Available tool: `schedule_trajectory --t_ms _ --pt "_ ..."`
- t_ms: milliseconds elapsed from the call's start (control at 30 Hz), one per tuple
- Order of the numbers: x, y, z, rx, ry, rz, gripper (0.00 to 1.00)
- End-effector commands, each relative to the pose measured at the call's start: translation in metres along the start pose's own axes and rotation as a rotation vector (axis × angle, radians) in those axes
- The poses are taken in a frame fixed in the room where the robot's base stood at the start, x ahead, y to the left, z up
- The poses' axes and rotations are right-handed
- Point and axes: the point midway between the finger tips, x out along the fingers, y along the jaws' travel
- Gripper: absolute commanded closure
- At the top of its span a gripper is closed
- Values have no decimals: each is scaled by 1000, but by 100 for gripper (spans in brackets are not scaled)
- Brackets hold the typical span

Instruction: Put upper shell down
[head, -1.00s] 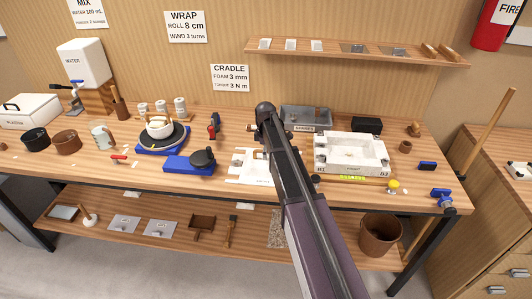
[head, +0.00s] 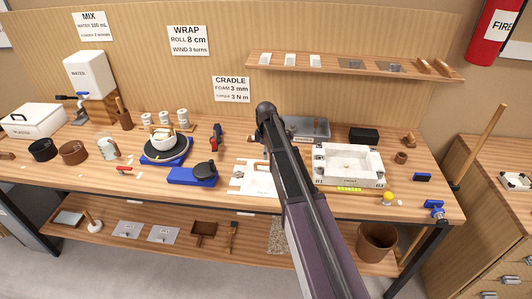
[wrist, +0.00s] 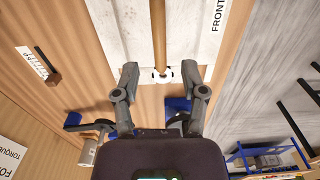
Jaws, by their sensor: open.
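The upper shell appears to be the flat white piece (head: 252,177) lying on the workbench, partly hidden behind my arm in the head view. In the wrist view a white panel (wrist: 190,30) marked FRONT fills the top middle, with a wooden bar (wrist: 159,35) across it. My gripper (wrist: 160,78) is open, with one finger on each side of the bar's near end and a visible gap to each. The fingertips are hidden by my arm in the head view. I cannot tell whether they touch the panel.
A white open shell (head: 348,165) stands just right of my arm, with a grey tray (head: 308,128) behind it. A shelf (head: 350,67) hangs above.

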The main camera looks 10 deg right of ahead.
Motion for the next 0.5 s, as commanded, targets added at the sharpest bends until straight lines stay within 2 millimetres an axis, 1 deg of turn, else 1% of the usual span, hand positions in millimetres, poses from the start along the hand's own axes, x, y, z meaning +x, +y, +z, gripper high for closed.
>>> schedule_trajectory --t_ms 33,500 --pt "-9 0 0 0 0 0 45" --pt "-45 0 0 0 0 0 45"
